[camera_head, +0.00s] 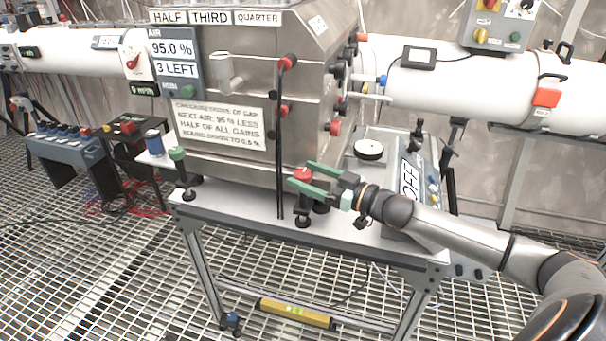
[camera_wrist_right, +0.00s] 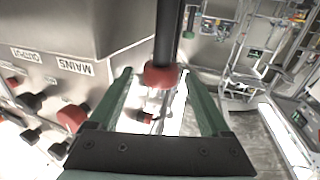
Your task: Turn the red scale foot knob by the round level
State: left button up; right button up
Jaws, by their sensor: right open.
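A red knob (camera_head: 303,174) sits on a black foot at the front right corner of the steel cabinet (camera_head: 230,165). My right gripper (camera_head: 299,172) is open, with its green fingers on either side of this knob. In the right wrist view the red knob (camera_wrist_right: 160,76) shows between the two fingers, below a dark rod, with gaps visible on both sides. Contact cannot be told. A round white disc with a dark rim (camera_head: 368,150), possibly the round level, lies on the table right of the cabinet. My left gripper is not in view.
A green knob (camera_head: 177,154) is at the cabinet's left foot. A black vertical rod (camera_head: 279,150) stands close left of my right gripper. Red and black knobs (camera_head: 335,128) project from the cabinet's right side. A yellow bar level (camera_head: 295,312) lies below the table (camera_head: 245,212).

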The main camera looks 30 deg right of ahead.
jog(key=shift+x, duration=0.8)
jog(key=shift+s, duration=0.1)
grip_shut()
